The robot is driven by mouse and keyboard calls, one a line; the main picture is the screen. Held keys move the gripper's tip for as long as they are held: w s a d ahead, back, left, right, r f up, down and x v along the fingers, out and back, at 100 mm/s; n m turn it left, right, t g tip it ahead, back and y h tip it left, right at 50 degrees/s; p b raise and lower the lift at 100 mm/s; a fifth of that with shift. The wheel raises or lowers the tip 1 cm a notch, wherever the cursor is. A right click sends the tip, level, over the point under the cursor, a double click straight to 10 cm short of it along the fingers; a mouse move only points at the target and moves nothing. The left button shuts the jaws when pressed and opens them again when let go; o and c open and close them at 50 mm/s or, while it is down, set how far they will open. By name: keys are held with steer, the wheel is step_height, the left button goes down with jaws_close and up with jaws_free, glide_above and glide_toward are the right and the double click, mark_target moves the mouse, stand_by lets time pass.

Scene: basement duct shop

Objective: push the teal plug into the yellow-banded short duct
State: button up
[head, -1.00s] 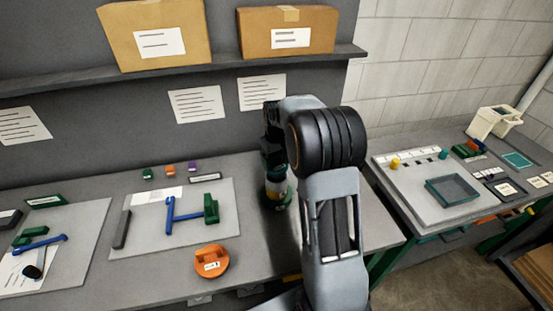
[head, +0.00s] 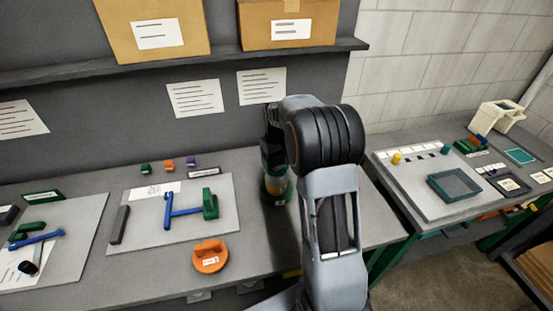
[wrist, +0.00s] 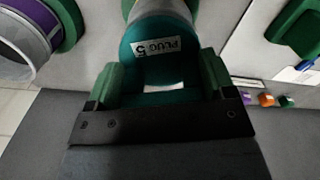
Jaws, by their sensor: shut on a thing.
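The teal plug (wrist: 150,70), labelled "PLUG 5", is held between the green fingers of my gripper (wrist: 160,82) in the wrist view. A pale duct end with a green rim (wrist: 165,6) shows just beyond the plug, at the top of the wrist view. My arm hides most of this spot.
A purple-banded duct (wrist: 32,28) with a green flange lies at the wrist view's left. On the bench (head: 265,235), an orange handled plug (head: 210,258) and a grey board (head: 190,230) with blue and green tools stand left of my arm. A side table (head: 400,190) is at right.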

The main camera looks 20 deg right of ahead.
mark_target(277, 166)
steer(key=shift+f+b, duration=0.3)
steer(key=shift+f, duration=0.2)
steer(key=o, duration=1)
step_height(277, 166, up, 14)
steer(key=b, duration=0.1)
steer(key=s+a+f+t, duration=0.1)
steer(key=s+a, duration=0.2)
steer(key=s, duration=0.4)
steer(key=s+a+f+m+t, duration=0.1)
steer(key=s+a+f+t, duration=0.1)
steer(key=s+a, duration=0.2)
steer(key=s+a+f+t, duration=0.1)
steer(key=s+a, duration=0.2)
steer(key=s, duration=0.8)
steer(key=shift+a+f, duration=0.3)
steer(key=shift+a, duration=0.05)
